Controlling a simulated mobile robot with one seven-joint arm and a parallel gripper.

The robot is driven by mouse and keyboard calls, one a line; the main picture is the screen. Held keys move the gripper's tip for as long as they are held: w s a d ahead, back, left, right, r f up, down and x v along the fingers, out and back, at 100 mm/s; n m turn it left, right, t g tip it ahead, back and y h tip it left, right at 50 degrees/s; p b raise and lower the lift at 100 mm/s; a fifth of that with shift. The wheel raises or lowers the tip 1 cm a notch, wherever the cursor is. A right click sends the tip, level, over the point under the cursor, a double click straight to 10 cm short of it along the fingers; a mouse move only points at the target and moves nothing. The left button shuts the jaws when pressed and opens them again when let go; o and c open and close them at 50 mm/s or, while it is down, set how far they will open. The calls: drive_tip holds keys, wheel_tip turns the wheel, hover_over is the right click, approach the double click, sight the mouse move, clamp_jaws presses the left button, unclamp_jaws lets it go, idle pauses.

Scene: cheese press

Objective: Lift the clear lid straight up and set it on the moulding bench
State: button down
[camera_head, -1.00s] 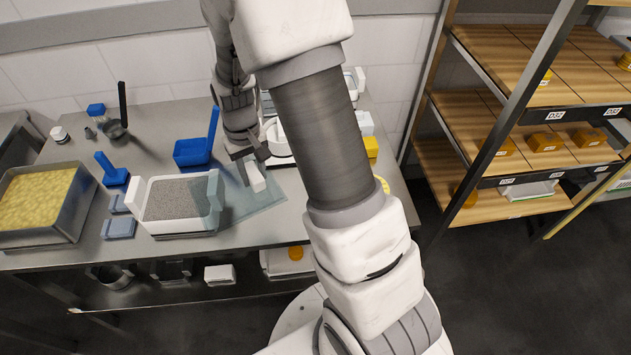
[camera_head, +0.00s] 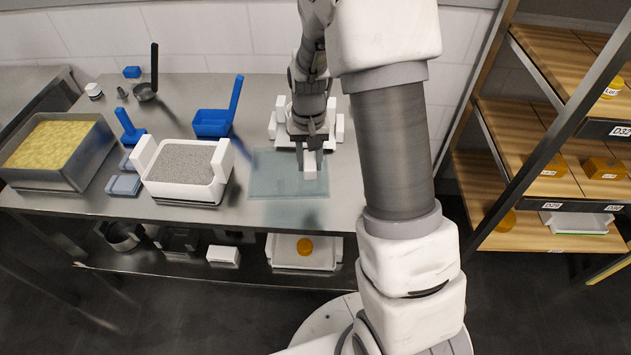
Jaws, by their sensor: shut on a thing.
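My gripper (camera_head: 309,152) is shut on the white handle block of the clear lid (camera_head: 275,178). The lid is a flat, see-through bluish pane, held level over the front right of the steel moulding bench (camera_head: 240,208). A faint shadow shows just in front of it; I cannot tell whether it touches the bench top. The white tub (camera_head: 218,185) with raised end walls and grey granular contents stands left of the lid, uncovered. My gripper's fingertips partly hide the handle.
A blue scoop (camera_head: 212,124) stands behind the tub. A steel tray (camera_head: 60,175) of yellow curd is at far left, with small blue pieces (camera_head: 124,185) beside it. White parts (camera_head: 338,125) stand behind my gripper. A shelf rack (camera_head: 540,120) is at right.

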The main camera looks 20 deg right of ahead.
drive_tip(key=shift+m, duration=0.7)
drive_tip(key=f+b, duration=0.1)
drive_tip(key=d+f+b, duration=0.1)
drive_tip(key=w+f, duration=0.1)
drive_tip(key=f, duration=0.1)
drive_tip(key=shift+d+b, duration=0.15)
drive_tip(key=shift+b, duration=0.25)
drive_tip(key=shift+f+b, duration=2.25)
drive_tip(key=shift+f, duration=0.65)
drive_tip(key=shift+f+b, duration=0.3)
drive_tip(key=shift+f, duration=0.15)
drive_tip(key=shift+c, duration=2.2)
unclamp_jaws()
drive_tip(key=shift+r, duration=0.1)
drive_tip(key=shift+r+p, duration=2.4)
drive_tip(key=shift+r, duration=0.6)
